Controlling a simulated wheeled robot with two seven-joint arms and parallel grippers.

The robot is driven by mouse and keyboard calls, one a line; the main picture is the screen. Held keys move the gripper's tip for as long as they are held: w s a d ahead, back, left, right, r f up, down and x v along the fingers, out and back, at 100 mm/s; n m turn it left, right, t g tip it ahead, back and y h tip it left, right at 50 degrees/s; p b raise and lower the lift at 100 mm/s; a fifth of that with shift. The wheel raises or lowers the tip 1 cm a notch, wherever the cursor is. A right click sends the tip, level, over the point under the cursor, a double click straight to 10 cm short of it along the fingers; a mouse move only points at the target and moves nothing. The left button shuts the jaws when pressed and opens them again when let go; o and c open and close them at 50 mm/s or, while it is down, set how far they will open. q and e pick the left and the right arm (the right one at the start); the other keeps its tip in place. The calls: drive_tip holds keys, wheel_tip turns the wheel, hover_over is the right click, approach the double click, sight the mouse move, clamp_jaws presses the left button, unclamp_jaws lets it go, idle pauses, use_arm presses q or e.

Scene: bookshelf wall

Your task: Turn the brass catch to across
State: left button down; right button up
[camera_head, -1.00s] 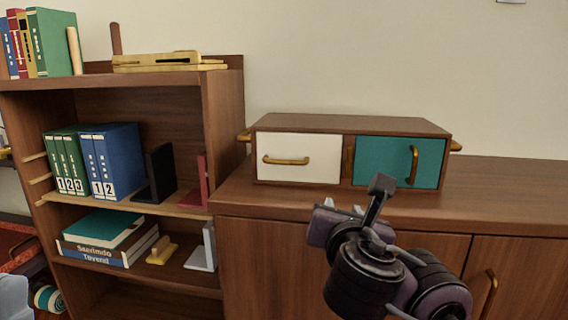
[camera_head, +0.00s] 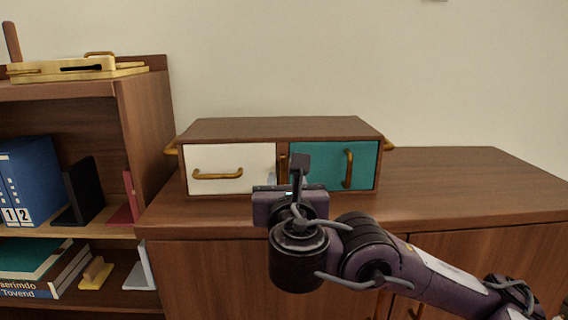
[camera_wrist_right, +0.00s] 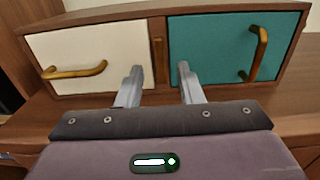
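The brass catch (camera_wrist_right: 159,60) is a narrow upright bar on the wooden divider between a white front and a teal front. It stands vertical, and in the head view the catch (camera_head: 283,166) is partly hidden by my right wrist. The white front (camera_wrist_right: 98,55) has a horizontal brass handle; the teal front (camera_wrist_right: 222,45) has a vertical one. My right gripper (camera_wrist_right: 159,73) is open and empty, its two fingers pointing at the cabinet on either side of the catch's line. The fingers appear short of the catch, with no contact visible. My left gripper is not in view.
The small wooden cabinet (camera_head: 280,129) stands on a long wooden counter (camera_head: 450,190), which is clear to its right. A bookshelf (camera_head: 145,115) with binders (camera_head: 35,180) and bookends stands at the left. Brass handles stick out from the cabinet's sides.

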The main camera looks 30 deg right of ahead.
sight(283, 168)
drive_tip(key=b+x, duration=0.1)
drive_tip(key=x, duration=0.3)
drive_tip(key=shift+w+f, duration=0.1)
drive_tip(key=shift+f, duration=0.1)
drive_tip(key=shift+w+d+r, duration=0.15)
drive_tip(key=shift+w+d, duration=0.05)
drive_tip(key=shift+w, duration=0.05)
clamp_jaws()
